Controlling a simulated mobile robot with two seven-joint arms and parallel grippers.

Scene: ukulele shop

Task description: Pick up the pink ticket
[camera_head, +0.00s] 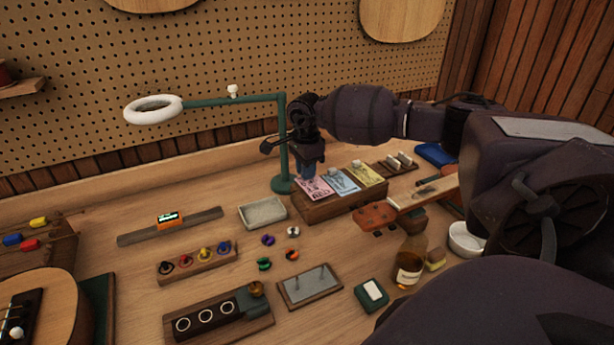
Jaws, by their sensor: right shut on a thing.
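The pink ticket (316,188) lies at the left end of a wooden block (325,207), beside a blue ticket (343,182) and a yellow ticket (365,174). My right gripper (308,174) points down at the upper part of the pink ticket. Its jaws are shut on the pink ticket, though the fingertips are small and dark here. The ticket still appears to be at the block. My left gripper is not in the picture.
A green lamp post (283,150) with a white ring head (153,108) stands just left of my gripper. A grey tray (262,213) is left of the block. A bottle (409,262) and a ukulele headstock (376,215) are in front to the right.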

